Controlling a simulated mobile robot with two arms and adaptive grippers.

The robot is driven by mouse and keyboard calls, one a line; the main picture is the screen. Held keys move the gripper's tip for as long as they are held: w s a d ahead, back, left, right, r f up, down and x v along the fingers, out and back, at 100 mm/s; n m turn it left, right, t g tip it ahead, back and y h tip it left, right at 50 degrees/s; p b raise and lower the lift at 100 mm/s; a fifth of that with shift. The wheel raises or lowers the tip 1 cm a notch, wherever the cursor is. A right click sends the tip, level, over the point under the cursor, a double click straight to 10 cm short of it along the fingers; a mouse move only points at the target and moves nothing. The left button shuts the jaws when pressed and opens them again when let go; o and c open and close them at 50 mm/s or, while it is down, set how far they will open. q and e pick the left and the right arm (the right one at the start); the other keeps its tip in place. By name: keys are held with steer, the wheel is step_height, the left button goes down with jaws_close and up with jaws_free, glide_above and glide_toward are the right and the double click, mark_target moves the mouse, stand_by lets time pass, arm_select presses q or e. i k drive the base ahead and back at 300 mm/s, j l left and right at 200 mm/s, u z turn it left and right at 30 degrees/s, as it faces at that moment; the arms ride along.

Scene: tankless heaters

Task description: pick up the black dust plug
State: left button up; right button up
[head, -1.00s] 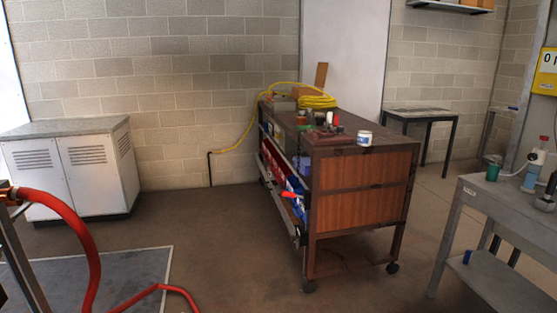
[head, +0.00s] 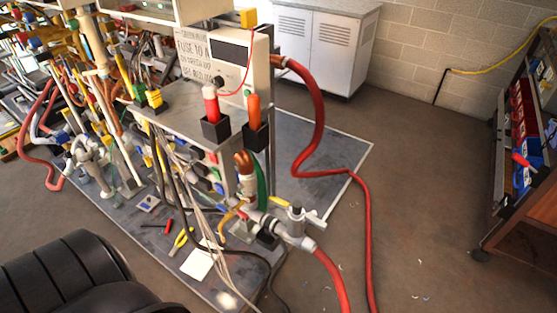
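I cannot pick out the black dust plug with certainty. A small black piece (head: 267,240) sits beside the grey valve fitting (head: 292,228) at the front corner of the cluttered bench stand, but it is too small to identify. A small round black part (head: 219,81) shows on the front of the cream box (head: 240,62); I cannot tell whether it is a plug or a knob. Neither of my grippers is in view.
A red hose (head: 318,110) loops down to the floor right of the stand. Pliers (head: 181,240) and a white card (head: 197,264) lie on the low platform. A black ribbed object (head: 75,278) fills the lower left. Floor is open at right centre.

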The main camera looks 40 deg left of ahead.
mark_target(297, 211)
steer(key=u, duration=0.95)
